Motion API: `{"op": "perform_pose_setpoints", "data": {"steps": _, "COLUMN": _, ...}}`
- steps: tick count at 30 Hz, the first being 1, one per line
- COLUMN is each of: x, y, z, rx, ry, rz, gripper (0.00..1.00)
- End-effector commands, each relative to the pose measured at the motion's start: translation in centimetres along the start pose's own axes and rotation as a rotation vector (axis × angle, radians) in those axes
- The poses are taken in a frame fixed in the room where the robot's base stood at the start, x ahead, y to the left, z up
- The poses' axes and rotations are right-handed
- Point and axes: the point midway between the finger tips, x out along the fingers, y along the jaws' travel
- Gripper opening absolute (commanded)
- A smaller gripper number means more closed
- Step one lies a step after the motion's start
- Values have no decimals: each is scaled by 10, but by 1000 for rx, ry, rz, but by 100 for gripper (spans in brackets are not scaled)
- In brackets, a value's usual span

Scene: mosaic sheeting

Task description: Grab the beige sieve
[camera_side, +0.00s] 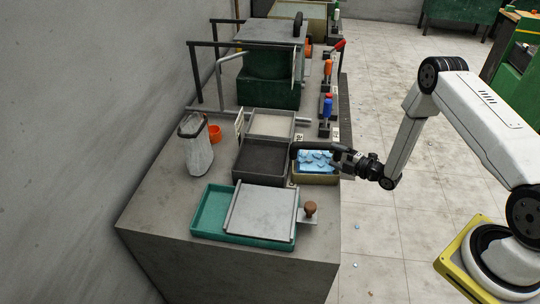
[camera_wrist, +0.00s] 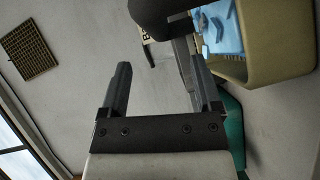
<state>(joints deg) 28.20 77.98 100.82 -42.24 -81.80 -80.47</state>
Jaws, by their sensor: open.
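A beige box (camera_side: 318,180) with blue pieces in it stands at the right edge of the bench in the side view. It is the only clearly beige vessel near my gripper; I cannot tell whether its floor is a sieve mesh. In the wrist view its thick beige wall (camera_wrist: 277,50) is at the upper right, cut off by the frame. My gripper (camera_wrist: 158,82) is open, with nothing between its fingers. In the side view my gripper (camera_side: 322,153) is at or over the box, pointing left; contact cannot be told.
A dark tray (camera_side: 258,178) is left of the box, with a light-floored tray (camera_side: 271,113) behind. In front are a teal tray (camera_side: 209,212), a grey plate (camera_side: 262,213) and a brown knob (camera_side: 310,208). A bagged container (camera_side: 196,150) and orange cup (camera_side: 215,133) stand left.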

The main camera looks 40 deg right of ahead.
Motion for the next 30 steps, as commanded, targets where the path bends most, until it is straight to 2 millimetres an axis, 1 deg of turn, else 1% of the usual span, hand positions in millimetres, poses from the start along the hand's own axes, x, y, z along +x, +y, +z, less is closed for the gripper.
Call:
{"op": "perform_pose_setpoints", "data": {"steps": 7, "x": 3, "y": 0, "z": 0, "rx": -3, "ry": 2, "rz": 3, "gripper": 82}}
{"op": "perform_pose_setpoints", "data": {"steps": 15, "x": 23, "y": 0, "z": 0, "rx": -2, "ry": 2, "rz": 2, "gripper": 82}}
{"op": "perform_pose_setpoints", "data": {"steps": 24, "x": 28, "y": 0, "z": 0, "rx": -2, "ry": 1, "rz": 2, "gripper": 82}}
{"op": "perform_pose_setpoints", "data": {"steps": 26, "x": 32, "y": 0, "z": 0, "rx": -3, "ry": 2, "rz": 2, "gripper": 82}}
{"op": "perform_pose_setpoints", "data": {"steps": 30, "x": 45, "y": 2, "z": 0, "rx": -2, "ry": 2, "rz": 3, "gripper": 82}}
